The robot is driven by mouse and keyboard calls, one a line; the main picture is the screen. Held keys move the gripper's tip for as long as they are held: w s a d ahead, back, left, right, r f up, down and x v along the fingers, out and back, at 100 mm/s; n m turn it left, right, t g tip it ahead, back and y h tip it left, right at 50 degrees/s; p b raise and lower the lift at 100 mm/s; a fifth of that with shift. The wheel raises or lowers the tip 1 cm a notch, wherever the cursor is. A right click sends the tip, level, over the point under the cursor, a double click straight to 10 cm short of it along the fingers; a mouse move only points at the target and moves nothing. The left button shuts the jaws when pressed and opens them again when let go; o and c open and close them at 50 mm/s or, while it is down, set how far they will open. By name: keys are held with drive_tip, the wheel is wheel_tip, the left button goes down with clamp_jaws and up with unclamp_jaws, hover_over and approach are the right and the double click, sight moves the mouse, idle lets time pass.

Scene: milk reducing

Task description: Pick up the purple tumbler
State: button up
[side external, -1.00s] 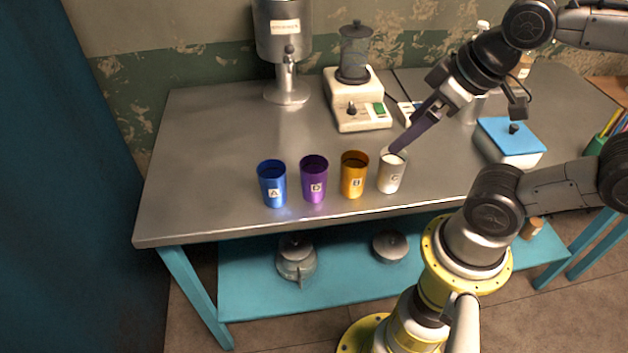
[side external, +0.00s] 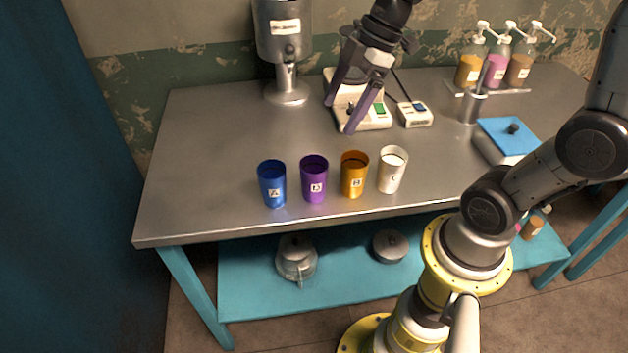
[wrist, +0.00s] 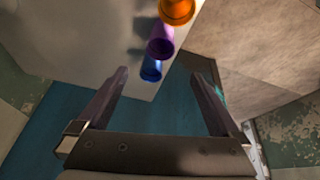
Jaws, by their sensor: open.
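The purple tumbler (side external: 314,181), labelled D, stands upright near the table's front edge, between the blue tumbler (side external: 272,184) labelled A and the orange tumbler (side external: 354,175) labelled B. My gripper (side external: 341,117) is open and empty above the table, behind the tumblers and apart from them, in front of the blender base. In the wrist view the purple tumbler (wrist: 160,42) appears beyond the open fingers (wrist: 160,80), with the blue tumbler (wrist: 151,70) and the orange tumbler (wrist: 177,10) beside it in a row.
A white cup (side external: 392,170) labelled C stands right of the orange tumbler. A metal dispenser (side external: 284,50), the blender base (side external: 376,118) and a small scale-like box (side external: 414,115) stand behind. A blue-lidded box (side external: 507,139) and pump bottles (side external: 495,68) are at right. The table's left side is clear.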

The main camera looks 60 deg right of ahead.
sight(318, 159)
drive_tip(key=x, duration=1.2)
drive_tip(key=shift+f, duration=0.4)
drive_tip(key=shift+c, duration=0.3)
clamp_jaws()
